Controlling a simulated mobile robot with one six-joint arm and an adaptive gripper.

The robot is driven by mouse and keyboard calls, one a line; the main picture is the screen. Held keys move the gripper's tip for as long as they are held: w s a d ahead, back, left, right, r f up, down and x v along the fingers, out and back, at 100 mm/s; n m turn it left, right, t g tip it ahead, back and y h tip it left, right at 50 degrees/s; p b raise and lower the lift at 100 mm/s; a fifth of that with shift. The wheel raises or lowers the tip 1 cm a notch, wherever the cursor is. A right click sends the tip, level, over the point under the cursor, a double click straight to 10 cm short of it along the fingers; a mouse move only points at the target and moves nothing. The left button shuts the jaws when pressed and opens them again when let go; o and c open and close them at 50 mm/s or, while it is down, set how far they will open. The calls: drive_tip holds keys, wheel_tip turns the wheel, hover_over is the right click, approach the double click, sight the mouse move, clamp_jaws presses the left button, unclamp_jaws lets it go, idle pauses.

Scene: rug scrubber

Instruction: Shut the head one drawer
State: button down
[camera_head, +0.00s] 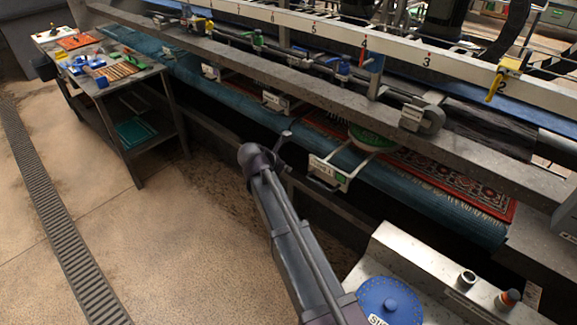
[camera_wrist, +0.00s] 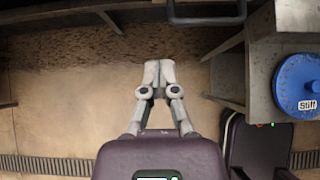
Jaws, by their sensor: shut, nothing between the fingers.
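A white drawer-like unit (camera_head: 328,172) with a small printed label hangs out from the front of the machine, under the grey beam, in the head view. It is the nearest of several such units and may be the head one drawer; I cannot read its label for certain. It appears to stick out. My gripper (camera_wrist: 159,66) is shut and empty in the wrist view, over the brown floor. A dark bar-like frame (camera_wrist: 207,21) shows at the top edge of that view, beyond and right of the fingertips, apart from them. I cannot make out my gripper clearly in the head view.
A blue round lid (camera_head: 389,300) sits on a pale counter at lower right; it also shows in the wrist view (camera_wrist: 300,88). A patterned rug (camera_head: 440,180) lies on the blue roller (camera_head: 400,187). A tool table (camera_head: 118,76) stands at left. The left floor is clear.

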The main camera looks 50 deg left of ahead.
sight(335, 179)
drive_tip(key=shift+f, duration=0.1)
idle(0.3)
drive_tip(key=s+d+f+t+b, duration=0.1)
drive_tip(key=d+f+t+b, duration=0.1)
drive_tip(key=d+b, duration=0.3)
drive_tip(key=d+f+t+b, duration=0.2)
drive_tip(key=d+t+b, duration=0.1)
drive_tip(key=d+b, duration=0.3)
drive_tip(key=shift+s+d+f+t+y+b, duration=0.15)
drive_tip(key=shift+s+t+y+b, duration=0.2)
drive_tip(key=shift+b, duration=0.2)
drive_tip(key=shift+w, duration=0.1)
drive_tip(key=b+x, duration=0.1)
drive_tip(key=x, duration=0.3)
drive_tip(key=b+x, duration=0.1)
drive_tip(key=x, duration=0.3)
drive_tip(key=b+x, duration=0.1)
drive_tip(key=x, duration=0.3)
drive_tip(key=shift+w, duration=0.95)
drive_tip(key=shift+w+a, duration=0.1)
drive_tip(key=shift+a, duration=0.15)
